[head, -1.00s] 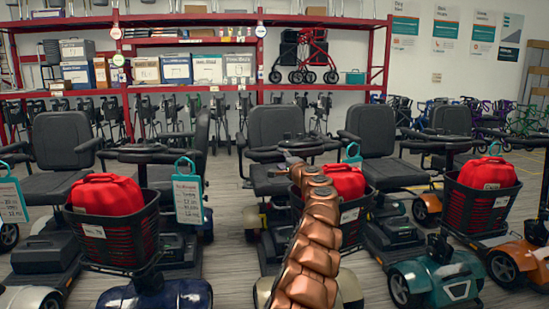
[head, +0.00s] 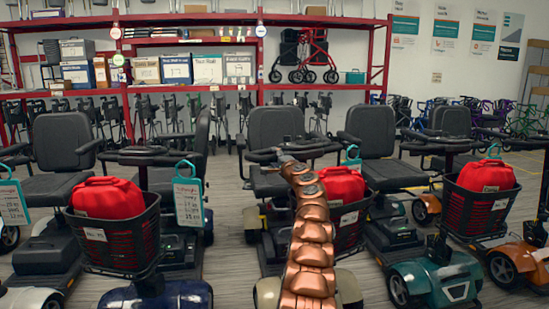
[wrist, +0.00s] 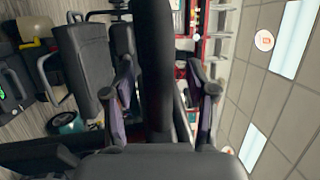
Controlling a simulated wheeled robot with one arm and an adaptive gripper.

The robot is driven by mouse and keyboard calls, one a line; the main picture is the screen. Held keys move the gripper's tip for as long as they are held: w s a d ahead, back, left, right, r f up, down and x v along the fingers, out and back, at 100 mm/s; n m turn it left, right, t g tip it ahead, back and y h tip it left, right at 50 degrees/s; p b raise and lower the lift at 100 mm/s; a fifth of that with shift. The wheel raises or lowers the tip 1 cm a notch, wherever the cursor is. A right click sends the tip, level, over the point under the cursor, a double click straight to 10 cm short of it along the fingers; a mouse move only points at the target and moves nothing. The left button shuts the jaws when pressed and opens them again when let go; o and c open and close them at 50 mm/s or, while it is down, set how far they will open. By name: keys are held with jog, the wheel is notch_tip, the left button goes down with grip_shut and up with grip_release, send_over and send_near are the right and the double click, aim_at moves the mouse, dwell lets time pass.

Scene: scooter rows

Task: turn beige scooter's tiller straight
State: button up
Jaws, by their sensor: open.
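The beige scooter stands in the middle of the head view, its beige fender (head: 350,289) low beside my copper arm. Its black tiller handlebar (head: 318,147) shows behind the top of my arm, which hides the tiller's middle, so its angle is hard to judge. A red bag (head: 342,186) sits in its front basket (head: 350,222). In the wrist view my gripper (wrist: 160,103) is open, a finger on each side of a thick black bar (wrist: 156,60) that looks like the handlebar. I cannot tell whether they touch.
A blue scooter (head: 155,297) with a basket and hanging tag (head: 188,202) stands left. A teal scooter (head: 435,279) and an orange one (head: 515,262) stand close on the right. Black seats and red shelving (head: 325,21) are behind. Gaps between scooters are narrow.

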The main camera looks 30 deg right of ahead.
jog(key=shift+w+f, duration=0.1)
jog(key=shift+w, duration=0.25)
jog(key=shift+c, duration=0.4)
grip_shut()
dwell(0.4)
